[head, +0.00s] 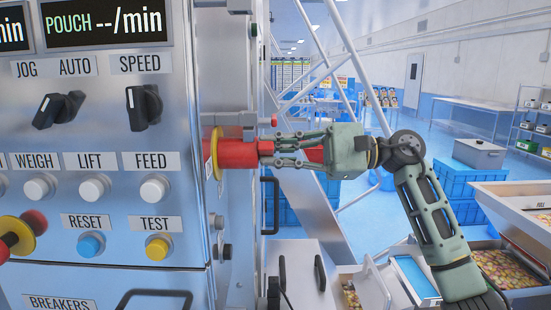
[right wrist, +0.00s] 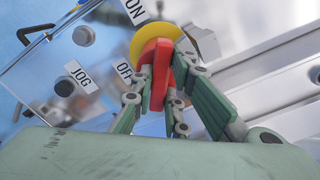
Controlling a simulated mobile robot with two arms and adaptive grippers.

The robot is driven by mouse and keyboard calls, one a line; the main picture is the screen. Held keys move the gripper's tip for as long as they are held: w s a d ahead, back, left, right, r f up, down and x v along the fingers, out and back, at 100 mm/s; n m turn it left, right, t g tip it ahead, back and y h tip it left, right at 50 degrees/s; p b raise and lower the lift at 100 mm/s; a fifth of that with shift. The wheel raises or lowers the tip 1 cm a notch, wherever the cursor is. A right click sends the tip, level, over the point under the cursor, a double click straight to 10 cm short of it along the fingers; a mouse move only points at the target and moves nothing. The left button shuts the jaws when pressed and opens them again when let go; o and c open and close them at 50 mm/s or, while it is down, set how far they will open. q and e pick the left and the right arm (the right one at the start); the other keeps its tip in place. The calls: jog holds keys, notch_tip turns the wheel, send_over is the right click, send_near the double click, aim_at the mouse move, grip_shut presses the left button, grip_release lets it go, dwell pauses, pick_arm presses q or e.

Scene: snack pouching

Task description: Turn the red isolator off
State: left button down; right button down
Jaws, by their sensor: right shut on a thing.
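The red isolator (head: 238,154) is a red handle on a yellow disc, mounted on the right side face of the control cabinet. My right gripper (head: 283,150) reaches in from the right and is shut on the red handle. In the right wrist view the isolator (right wrist: 157,62) stands between the two green fingers of the gripper (right wrist: 154,98). An OFF label (right wrist: 124,72) and an ON label (right wrist: 133,10) are beside the yellow disc. The handle's long side runs roughly up and down in that view. My left gripper is not in view.
The cabinet front (head: 115,215) carries knobs, white, blue and yellow buttons, and a red and yellow emergency stop (head: 14,236) at the left. A JOG button (right wrist: 64,87) is near the isolator. Slanted metal struts and trays of snacks (head: 497,268) stand to the right.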

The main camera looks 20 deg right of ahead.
jog(key=m+p, duration=0.1)
jog(key=m, duration=1)
dwell(0.6)
jog(key=c, duration=1.7)
grip_release()
jog(key=v, duration=1.2)
jog(key=shift+d, duration=0.1)
